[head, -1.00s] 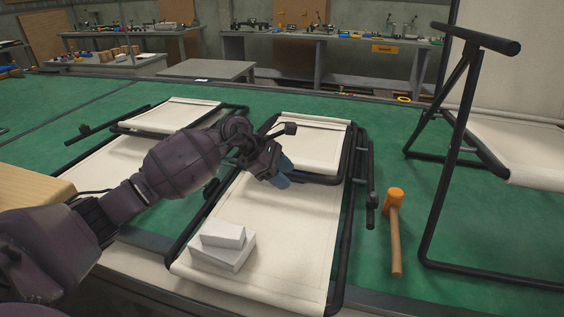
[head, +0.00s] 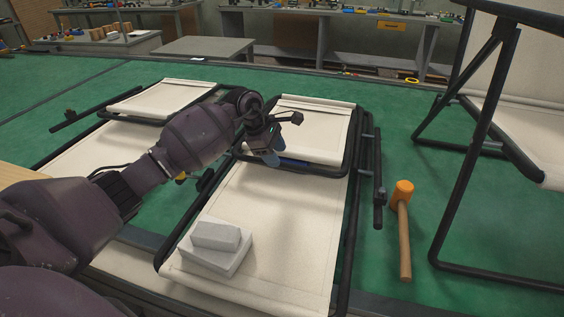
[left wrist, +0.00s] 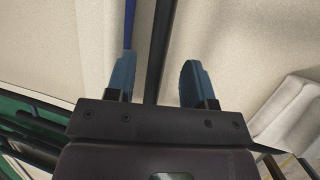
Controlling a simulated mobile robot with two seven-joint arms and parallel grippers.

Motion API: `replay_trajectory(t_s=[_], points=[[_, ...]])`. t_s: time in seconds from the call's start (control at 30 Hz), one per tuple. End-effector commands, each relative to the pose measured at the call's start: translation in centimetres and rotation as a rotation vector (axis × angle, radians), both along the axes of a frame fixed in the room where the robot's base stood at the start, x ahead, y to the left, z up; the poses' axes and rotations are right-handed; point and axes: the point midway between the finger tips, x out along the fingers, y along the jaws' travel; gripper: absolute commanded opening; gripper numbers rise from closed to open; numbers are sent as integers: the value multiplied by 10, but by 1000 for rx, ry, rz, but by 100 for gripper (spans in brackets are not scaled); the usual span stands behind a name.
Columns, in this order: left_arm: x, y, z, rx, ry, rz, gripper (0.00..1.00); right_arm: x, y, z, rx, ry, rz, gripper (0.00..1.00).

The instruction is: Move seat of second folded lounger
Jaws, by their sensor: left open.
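The middle folded lounger has a cream seat panel (head: 312,122) in a black tube frame at its far end. A longer cream panel (head: 285,215) lies in front of it. My left gripper (head: 268,156) is open at the near left corner of the seat panel. In the left wrist view, its blue fingers (left wrist: 157,80) stand on either side of a black tube (left wrist: 161,45). A gap shows between the tube and each finger. The forearm and hand cover part of the frame's left side. My right gripper is not in view.
Grey blocks (head: 213,251) rest on the long panel's near end. An orange-headed mallet (head: 403,225) lies to the right on the green surface. Another folded lounger (head: 160,98) lies left, partly behind my arm. An unfolded lounger frame (head: 484,130) stands at the right.

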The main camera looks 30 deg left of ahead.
Motion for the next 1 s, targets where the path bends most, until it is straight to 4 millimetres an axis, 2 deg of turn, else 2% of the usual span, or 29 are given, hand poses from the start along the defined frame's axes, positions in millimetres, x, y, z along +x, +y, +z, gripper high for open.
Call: replay_trajectory(t_s=[0.03,0.23,0.67,1.0], points=[[2,-3,-9,-2,3,0,48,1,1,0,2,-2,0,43],[8,-10,-28,-1,1,0,48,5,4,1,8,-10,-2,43],[10,-13,-34,0,-2,1,48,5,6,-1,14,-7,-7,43],[10,-12,-34,0,-1,0,0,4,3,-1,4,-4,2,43]])
